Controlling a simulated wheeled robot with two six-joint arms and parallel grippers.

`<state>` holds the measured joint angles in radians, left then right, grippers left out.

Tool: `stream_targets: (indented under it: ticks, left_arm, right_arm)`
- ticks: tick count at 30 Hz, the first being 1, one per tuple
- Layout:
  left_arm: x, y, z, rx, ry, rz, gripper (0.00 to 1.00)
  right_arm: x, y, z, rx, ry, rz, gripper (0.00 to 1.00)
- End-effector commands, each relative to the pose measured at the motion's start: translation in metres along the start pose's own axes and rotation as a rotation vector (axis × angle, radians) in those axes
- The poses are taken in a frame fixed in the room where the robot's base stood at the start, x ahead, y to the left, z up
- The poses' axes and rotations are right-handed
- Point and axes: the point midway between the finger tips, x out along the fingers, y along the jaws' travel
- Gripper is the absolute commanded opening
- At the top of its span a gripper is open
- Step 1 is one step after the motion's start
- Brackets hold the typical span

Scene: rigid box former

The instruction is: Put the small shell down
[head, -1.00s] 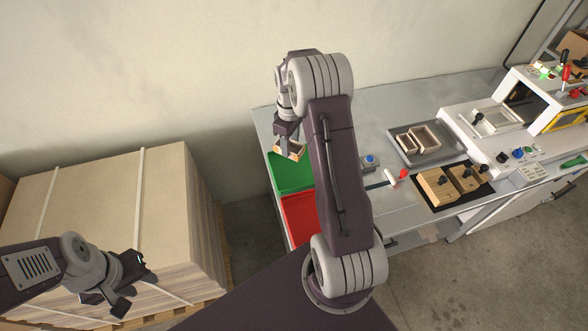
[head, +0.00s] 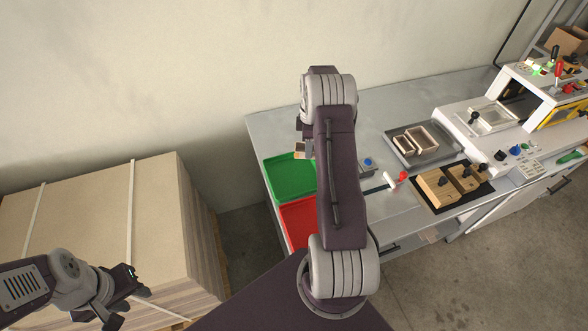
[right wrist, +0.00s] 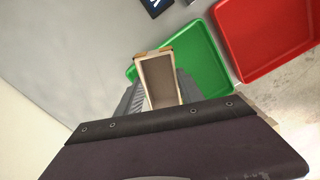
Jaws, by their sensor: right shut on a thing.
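The small shell (head: 300,149) is an open box of pale board with tan edges. My right gripper (head: 306,140) is shut on it and holds it near the far edge of the green tray (head: 286,183). My right arm hides most of the gripper. In the right wrist view the shell (right wrist: 160,80) shows its open side and grey-brown inside, overlapping the green tray (right wrist: 205,62). I cannot tell its exact height above the bench. My left gripper (head: 122,300) is open and empty at lower left, by the stack of boards.
A red tray (head: 297,222) lies next to the green one. A grey tray (head: 437,157) with box frames, a blue button (head: 367,162), a red-tipped lever (head: 401,177) and wooden blocks (head: 436,188) on a black mat stand to the right. Bare bench lies behind the green tray.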

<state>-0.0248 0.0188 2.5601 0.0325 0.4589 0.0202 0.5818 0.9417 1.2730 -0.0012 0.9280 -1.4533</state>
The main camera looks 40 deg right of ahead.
Motion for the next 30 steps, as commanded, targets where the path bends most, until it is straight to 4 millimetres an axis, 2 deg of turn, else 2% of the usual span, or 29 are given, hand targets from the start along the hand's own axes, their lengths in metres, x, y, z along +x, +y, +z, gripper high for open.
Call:
stream_targets:
  ticks: [6,10,16,23,30]
  left_arm:
    - [-0.01,0.0,-0.001,0.0,0.0,0.0,0.36]
    - [-0.012,0.0,-0.001,0.0,0.0,0.0,0.36]
    - [-0.012,0.0,-0.001,0.0,0.0,0.0,0.36]
    - [-0.019,0.0,-0.002,0.0,0.0,0.0,0.36]
    - [-0.018,0.0,-0.002,0.0,0.0,0.0,0.36]
  right_arm:
    - [0.025,-0.03,-0.034,-0.002,-0.001,-0.003,0.06]
    - [0.034,-0.039,-0.045,0.0,0.0,0.0,0.06]
    - [0.04,-0.041,-0.048,0.001,0.0,0.0,0.06]
    - [0.075,-0.041,-0.048,0.001,0.0,0.0,0.06]
    - [0.078,-0.041,-0.048,0.001,0.0,0.002,0.06]
